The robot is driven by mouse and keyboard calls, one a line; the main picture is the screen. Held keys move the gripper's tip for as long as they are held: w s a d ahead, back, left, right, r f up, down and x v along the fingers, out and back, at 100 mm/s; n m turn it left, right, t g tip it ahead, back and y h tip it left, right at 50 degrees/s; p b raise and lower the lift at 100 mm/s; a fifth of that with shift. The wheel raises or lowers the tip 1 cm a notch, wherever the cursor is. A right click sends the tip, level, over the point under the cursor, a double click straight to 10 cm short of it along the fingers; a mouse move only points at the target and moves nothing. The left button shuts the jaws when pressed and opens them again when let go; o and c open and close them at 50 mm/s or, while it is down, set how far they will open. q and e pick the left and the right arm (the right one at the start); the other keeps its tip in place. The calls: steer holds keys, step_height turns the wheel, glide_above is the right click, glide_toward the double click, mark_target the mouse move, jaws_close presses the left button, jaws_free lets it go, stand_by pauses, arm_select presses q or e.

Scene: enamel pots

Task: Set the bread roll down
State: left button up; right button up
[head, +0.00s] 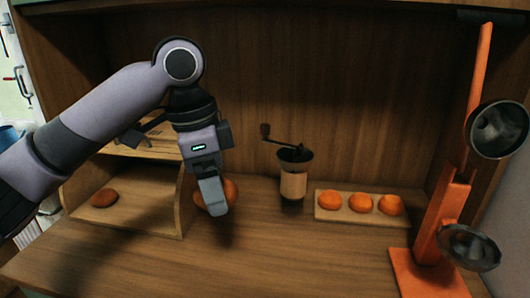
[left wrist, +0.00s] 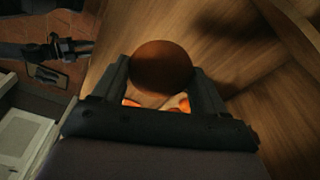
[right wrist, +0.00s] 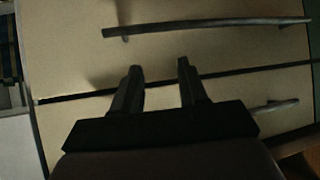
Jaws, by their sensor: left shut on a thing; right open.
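My left gripper (head: 213,208) is shut on a round brown bread roll (head: 232,190), which is partly hidden behind the fingers in the head view. In the left wrist view the bread roll (left wrist: 162,66) sits between the two fingertips (left wrist: 162,82). The roll is over the wooden counter (head: 270,250); I cannot tell whether it touches the wood. My right gripper (right wrist: 158,80) is open and empty in front of a pale panel with dark bar handles. It is not in the head view.
Another brown roll (head: 104,198) lies in the wooden shelf unit (head: 182,205) at left. A coffee grinder (head: 293,185) stands behind to the right. An orange stand (head: 430,245) with dark pots is at right. The front counter is clear.

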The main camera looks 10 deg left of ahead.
arm_select(q)
steer(key=s+a+f+n, duration=0.1)
steer(key=a+f+n, duration=0.1)
steer(key=f+n, duration=0.2)
steer(key=s+a+f+n+y+p, duration=0.1)
steer(key=s+a+f+n, duration=0.1)
steer(key=f+n, duration=0.2)
steer(key=s+a+f+n+t+p, duration=0.1)
steer(key=s+a+f+n, duration=0.1)
steer(key=f, duration=0.4)
steer(key=shift+a+n+y, duration=0.15)
steer(key=shift+a+n, duration=0.1)
steer(key=shift+n, duration=0.45)
steer(key=shift+a+n+y, duration=0.15)
steer(key=shift+a+n, duration=0.1)
steer(key=shift+n, duration=0.45)
steer(key=shift+s+a+f+n, duration=0.1)
steer(key=shift+s+f+n, duration=0.15)
steer(key=shift+f+n, duration=0.25)
steer(key=shift+r, duration=0.1)
